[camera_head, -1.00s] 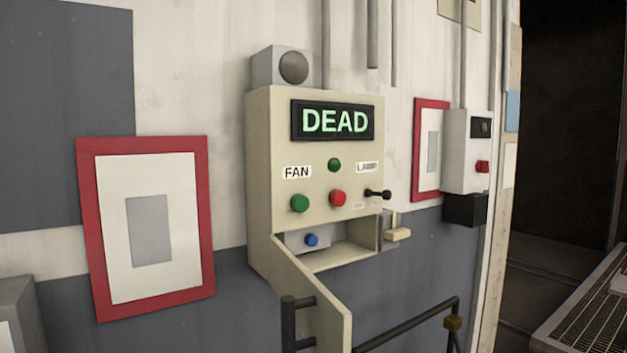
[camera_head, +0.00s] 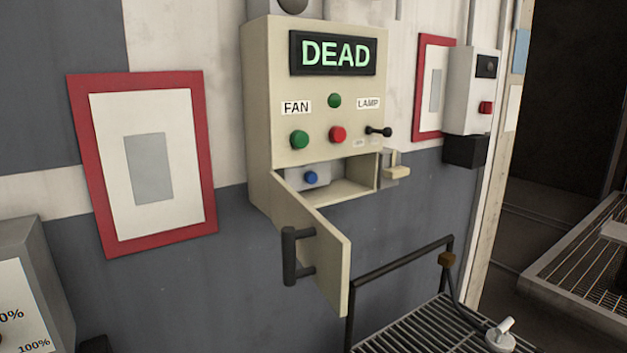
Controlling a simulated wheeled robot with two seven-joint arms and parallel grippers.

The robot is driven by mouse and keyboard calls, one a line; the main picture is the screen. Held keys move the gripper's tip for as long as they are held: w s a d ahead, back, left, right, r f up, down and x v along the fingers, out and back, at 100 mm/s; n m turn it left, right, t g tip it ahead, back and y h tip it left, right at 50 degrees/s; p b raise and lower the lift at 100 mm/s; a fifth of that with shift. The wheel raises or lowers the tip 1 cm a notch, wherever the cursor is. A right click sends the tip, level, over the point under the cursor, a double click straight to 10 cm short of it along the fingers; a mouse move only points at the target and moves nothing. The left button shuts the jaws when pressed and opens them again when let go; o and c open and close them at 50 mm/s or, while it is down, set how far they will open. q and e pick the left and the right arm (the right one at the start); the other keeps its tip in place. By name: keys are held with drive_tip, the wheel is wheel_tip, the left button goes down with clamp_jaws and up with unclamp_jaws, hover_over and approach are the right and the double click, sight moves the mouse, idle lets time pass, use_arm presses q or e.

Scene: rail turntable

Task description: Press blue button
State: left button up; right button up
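The compartment's hinged door (camera_head: 328,262) stands open, swung out toward me, with a dark bar handle (camera_head: 290,257). The door is below and in front of the blue button but does not cover it. The box's display (camera_head: 333,54) reads "DEAD". Neither of my grippers shows in the head view.
Above the compartment are green (camera_head: 299,140) and red (camera_head: 338,134) buttons and a black lever (camera_head: 378,132). A beige latch (camera_head: 396,172) juts out at right. A dark railing (camera_head: 405,262) and metal grating (camera_head: 440,330) stand below. A grey box (camera_head: 35,270) is at lower left.

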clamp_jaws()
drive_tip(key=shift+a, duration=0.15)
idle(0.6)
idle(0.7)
